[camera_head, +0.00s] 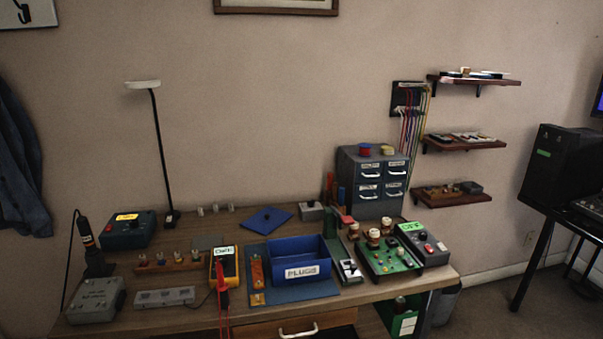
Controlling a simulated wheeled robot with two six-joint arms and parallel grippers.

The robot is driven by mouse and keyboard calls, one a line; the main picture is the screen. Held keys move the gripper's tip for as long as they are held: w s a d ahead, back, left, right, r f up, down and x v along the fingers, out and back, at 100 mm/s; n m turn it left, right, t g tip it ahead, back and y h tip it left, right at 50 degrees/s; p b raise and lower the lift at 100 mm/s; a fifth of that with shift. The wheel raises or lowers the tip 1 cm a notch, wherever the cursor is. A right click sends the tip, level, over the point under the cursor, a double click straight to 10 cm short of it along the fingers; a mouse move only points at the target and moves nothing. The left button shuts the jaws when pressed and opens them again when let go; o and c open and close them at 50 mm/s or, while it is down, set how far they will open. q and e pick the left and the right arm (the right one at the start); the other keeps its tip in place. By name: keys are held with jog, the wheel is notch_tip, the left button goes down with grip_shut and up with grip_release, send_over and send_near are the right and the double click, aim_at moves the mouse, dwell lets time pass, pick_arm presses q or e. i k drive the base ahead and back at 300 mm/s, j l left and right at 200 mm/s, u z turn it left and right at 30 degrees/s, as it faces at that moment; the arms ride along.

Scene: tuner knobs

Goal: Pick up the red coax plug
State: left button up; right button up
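A wooden strip (172,266) on the left half of the workbench carries several small upright pieces with coloured parts. They may be coax plugs, but they are too small for me to tell which one is the red coax plug. A blue open bin (305,249) labelled "PLUGS" stands at the middle of the bench on a blue mat (306,293). Its inside shows no clear contents. Neither of my grippers is in view.
A yellow multimeter (223,266) with red leads stands between strip and bin. A green circuit board (387,254) and grey box (424,243) are right. A soldering iron (85,232), lamp (157,150) and drawer cabinet (372,183) rise above the bench.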

aim_at(143, 263)
jog(key=j+u, duration=0.2)
jog(key=u, duration=0.3)
jog(key=j+u, duration=0.15)
jog(key=u, duration=0.3)
